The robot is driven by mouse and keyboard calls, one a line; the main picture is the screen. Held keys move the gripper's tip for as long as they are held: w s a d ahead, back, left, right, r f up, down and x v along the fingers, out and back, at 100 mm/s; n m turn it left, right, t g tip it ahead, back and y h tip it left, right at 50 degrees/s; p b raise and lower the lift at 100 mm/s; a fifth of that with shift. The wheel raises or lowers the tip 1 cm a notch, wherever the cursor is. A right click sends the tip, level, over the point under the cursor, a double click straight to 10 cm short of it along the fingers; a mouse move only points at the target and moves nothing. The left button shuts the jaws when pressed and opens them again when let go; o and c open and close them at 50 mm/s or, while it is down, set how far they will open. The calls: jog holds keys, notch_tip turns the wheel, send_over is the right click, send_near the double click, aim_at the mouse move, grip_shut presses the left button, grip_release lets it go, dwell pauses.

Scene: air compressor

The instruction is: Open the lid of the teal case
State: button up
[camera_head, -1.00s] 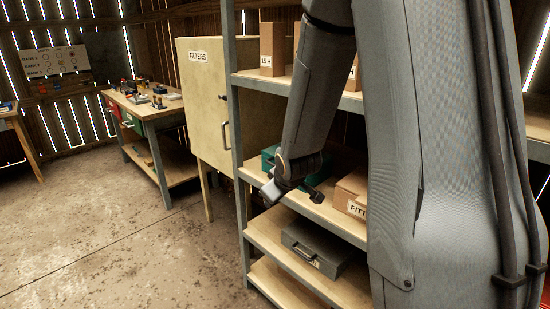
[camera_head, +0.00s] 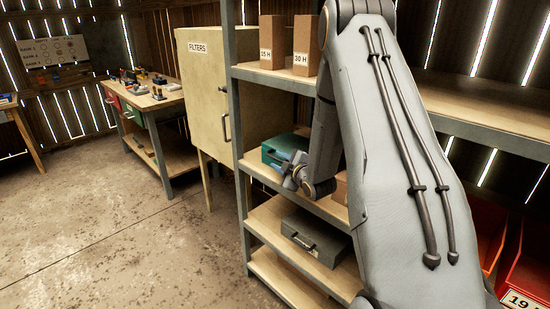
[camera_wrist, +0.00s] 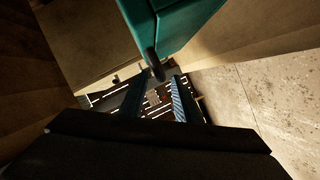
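The teal case (camera_head: 283,148) sits on the middle shelf in the head view, its right part hidden behind my arm. Its lid looks shut. In the wrist view the teal case (camera_wrist: 185,22) fills the top middle, with a dark handle or latch part (camera_wrist: 153,62) sticking out toward my fingers. My gripper (camera_head: 291,178) is in front of the case's shelf, close to the case front. In the wrist view my gripper (camera_wrist: 161,76) has its two fingers apart with nothing held. The dark part lies near the fingertips; I cannot tell whether they touch it.
A grey case (camera_head: 312,238) lies on the shelf below. Boxes (camera_head: 272,42) stand on the upper shelf. A cabinet marked FILTERS (camera_head: 206,100) stands left of the rack post (camera_head: 234,130). Red bins (camera_head: 525,255) are at right. The floor (camera_head: 90,220) at left is clear.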

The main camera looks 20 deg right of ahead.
jog(key=shift+p+x, duration=0.3)
jog(key=shift+x, duration=1.5)
grip_shut()
